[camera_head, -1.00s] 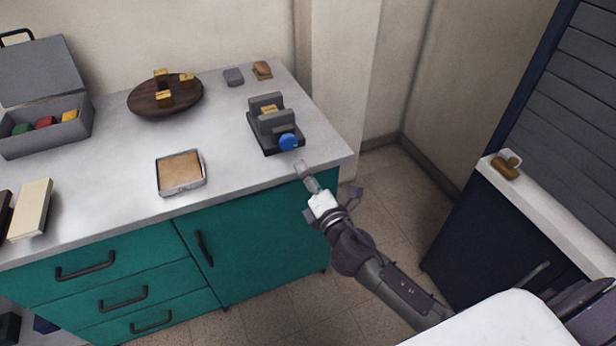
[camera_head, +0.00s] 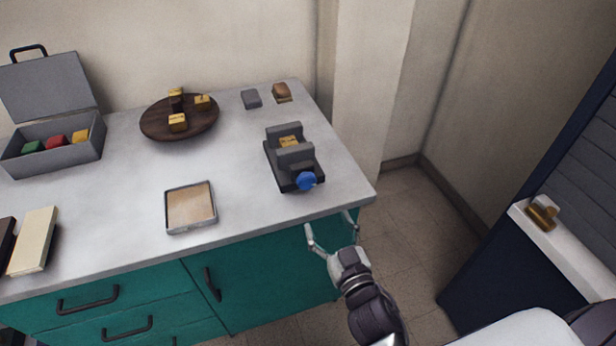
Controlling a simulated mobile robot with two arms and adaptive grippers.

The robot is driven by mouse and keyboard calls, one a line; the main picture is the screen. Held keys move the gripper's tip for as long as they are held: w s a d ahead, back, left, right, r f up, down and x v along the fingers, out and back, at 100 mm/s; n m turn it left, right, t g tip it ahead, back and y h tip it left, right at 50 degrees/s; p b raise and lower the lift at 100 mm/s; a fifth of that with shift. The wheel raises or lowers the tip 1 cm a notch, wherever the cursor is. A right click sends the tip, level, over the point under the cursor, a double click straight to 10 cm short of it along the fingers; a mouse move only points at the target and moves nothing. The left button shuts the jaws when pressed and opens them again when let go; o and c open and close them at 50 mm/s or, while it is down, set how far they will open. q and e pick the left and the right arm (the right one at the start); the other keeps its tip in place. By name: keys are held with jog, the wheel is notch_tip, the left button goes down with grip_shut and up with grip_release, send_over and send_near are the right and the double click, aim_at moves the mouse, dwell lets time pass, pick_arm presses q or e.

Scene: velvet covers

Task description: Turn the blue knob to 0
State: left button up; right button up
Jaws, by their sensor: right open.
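The blue knob (camera_head: 306,181) sits on the front end of a dark grey vise-like device (camera_head: 280,174) on the counter, near its right front corner. The device has two grey upright jaws with a yellowish block (camera_head: 289,142) between them. The knob's markings are too small to read. My right gripper (camera_head: 331,232) is open and empty, at the counter's front edge, below and slightly right of the knob in the picture and apart from it. My left gripper is not in view.
The grey-white counter (camera_head: 120,205) stands on teal drawers. A tray with a tan pad (camera_head: 190,207) lies left of the device. A round wooden board (camera_head: 180,118) with yellow blocks, an open grey toolbox (camera_head: 55,145) and two small blocks are behind. A dark cabinet stands right.

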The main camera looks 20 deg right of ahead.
send_near(308, 185)
jog(key=w, duration=0.2)
jog(key=w+p, duration=0.1)
jog(key=w, duration=0.5)
jog(key=shift+w+a+r, duration=0.1)
jog(key=shift+w, duration=0.95)
jog(key=c, duration=1.2)
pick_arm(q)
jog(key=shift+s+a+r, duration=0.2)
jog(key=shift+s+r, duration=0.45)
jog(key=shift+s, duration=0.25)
pick_arm(e)
jog(key=shift+o, duration=0.2)
jog(key=shift+n, duration=0.3)
